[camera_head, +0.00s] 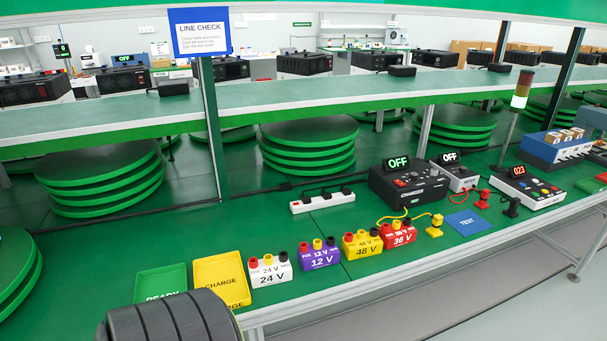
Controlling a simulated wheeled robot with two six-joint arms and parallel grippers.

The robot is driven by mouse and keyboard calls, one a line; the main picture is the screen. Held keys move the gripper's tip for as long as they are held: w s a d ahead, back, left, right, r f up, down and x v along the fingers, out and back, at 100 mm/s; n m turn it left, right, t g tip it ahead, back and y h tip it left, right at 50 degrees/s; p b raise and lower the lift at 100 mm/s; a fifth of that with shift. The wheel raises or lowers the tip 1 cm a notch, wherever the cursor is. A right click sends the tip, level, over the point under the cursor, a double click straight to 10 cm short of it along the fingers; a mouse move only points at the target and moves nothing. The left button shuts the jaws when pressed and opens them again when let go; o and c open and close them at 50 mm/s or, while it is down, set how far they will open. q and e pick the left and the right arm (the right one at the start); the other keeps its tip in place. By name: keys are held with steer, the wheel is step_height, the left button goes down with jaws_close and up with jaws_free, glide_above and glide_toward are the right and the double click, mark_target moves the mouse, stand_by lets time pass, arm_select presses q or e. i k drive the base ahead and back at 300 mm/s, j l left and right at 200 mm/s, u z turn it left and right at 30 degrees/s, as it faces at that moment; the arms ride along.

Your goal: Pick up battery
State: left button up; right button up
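Several batteries stand in a row on the green bench near its front edge. From left to right they are a white 24 V battery (270,272), a purple 12 V battery (319,257), a yellow 48 V battery (362,246) and a red 36 V battery (398,236). Each has round terminals on top. They all rest upright on the bench, apart from any hand. Neither of my grippers shows in the head view.
A green READY tray (160,284) and a yellow CHARGE tray (222,275) lie left of the batteries. Behind stand a white power strip (322,202) and a black unit (408,186) reading OFF. A blue TEST mat (468,223) lies right. A dark ribbed shape fills the bottom left.

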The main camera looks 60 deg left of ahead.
mark_target(271, 271)
steer(key=u, duration=1.5)
